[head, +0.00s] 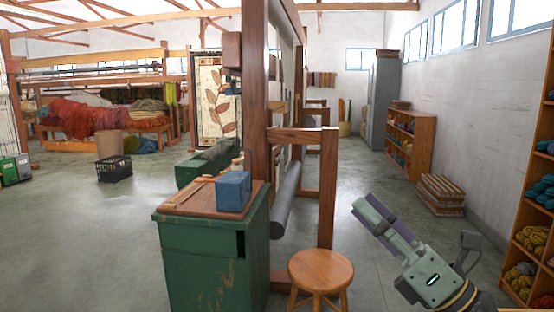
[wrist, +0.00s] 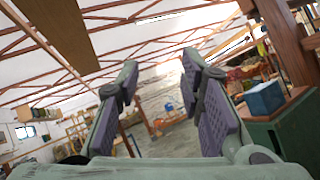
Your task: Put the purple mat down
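I cannot make out a purple mat in either view. My gripper (head: 378,214) is raised in the lower right of the head view, over the floor to the right of the wooden stool. In the wrist view my gripper (wrist: 160,72) has its two fingers apart, with purple-grey ribbed pads on their inner faces. The gap between them is empty, and the far room shows through it.
A green cabinet (head: 205,262) with a blue box (head: 233,191) on top stands left of a loom post (head: 256,90). A wooden stool (head: 320,270) stands in front. Yarn shelves (head: 409,140) line the right wall. Grey floor (head: 90,235) is open at left.

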